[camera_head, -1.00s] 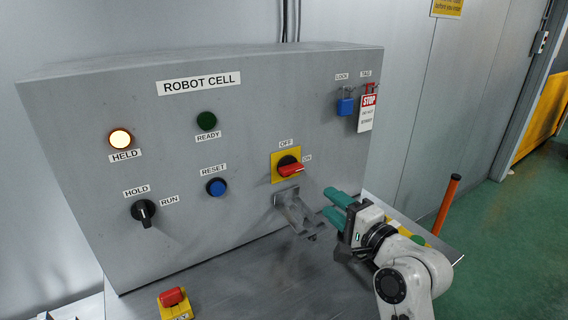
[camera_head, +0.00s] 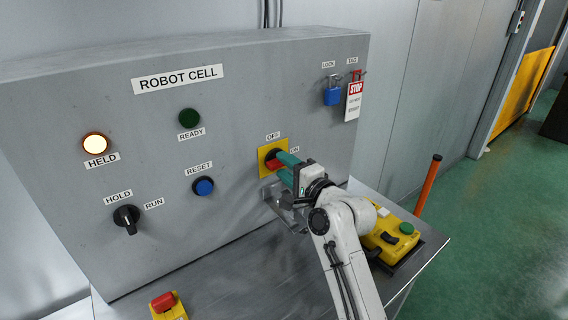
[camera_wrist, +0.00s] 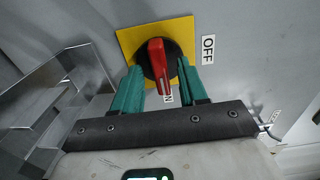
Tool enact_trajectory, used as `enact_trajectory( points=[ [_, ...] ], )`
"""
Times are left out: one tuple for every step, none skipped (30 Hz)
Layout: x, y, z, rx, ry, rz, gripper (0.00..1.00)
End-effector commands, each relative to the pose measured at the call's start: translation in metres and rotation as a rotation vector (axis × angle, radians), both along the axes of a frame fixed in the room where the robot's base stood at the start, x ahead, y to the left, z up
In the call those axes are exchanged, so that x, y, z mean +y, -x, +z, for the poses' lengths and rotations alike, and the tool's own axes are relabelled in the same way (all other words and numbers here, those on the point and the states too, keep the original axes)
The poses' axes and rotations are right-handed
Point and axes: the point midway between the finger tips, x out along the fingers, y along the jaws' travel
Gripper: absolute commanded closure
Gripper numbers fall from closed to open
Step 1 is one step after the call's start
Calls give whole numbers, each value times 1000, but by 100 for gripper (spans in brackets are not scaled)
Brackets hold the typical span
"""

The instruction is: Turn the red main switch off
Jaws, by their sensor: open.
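The red main switch (camera_wrist: 157,66) has a red handle on a black round base and a yellow plate (camera_wrist: 127,42). In the wrist view its handle points down toward the ON label, away from the OFF label (camera_wrist: 208,50). My gripper (camera_wrist: 157,80) is open, with one green finger on either side of the handle. I cannot tell whether the fingers touch it. In the head view the red handle (camera_head: 274,165) is partly hidden by my gripper (camera_head: 284,164), which is at the panel.
A clear bracket (camera_wrist: 60,95) juts out beside the switch. A blue padlock (camera_head: 332,93) and a STOP tag (camera_head: 354,100) hang at the upper right. The HELD lamp (camera_head: 96,144) is lit. A yellow box (camera_head: 392,238) with buttons lies on the bench to the right.

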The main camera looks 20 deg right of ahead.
Motion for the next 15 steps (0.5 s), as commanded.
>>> enact_trajectory(
  points=[
    [2,-4,1,0,0,1,57],
    [2,-5,0,1,0,1,57],
    [3,-7,0,1,0,1,57],
    [3,-8,0,1,0,1,57],
    [3,-8,0,0,0,1,57],
    [3,-9,0,0,0,0,57],
    [3,-9,0,0,0,0,57],
    [3,-9,0,0,0,0,57],
    [3,-9,0,0,0,0,57],
    [3,-9,0,0,0,0,57],
    [3,-9,0,0,0,0,57],
    [3,-9,0,0,0,0,57],
    [3,-9,0,0,0,0,58],
    [3,-9,0,0,0,0,61],
    [3,-9,0,0,0,0,65]
  ],
)
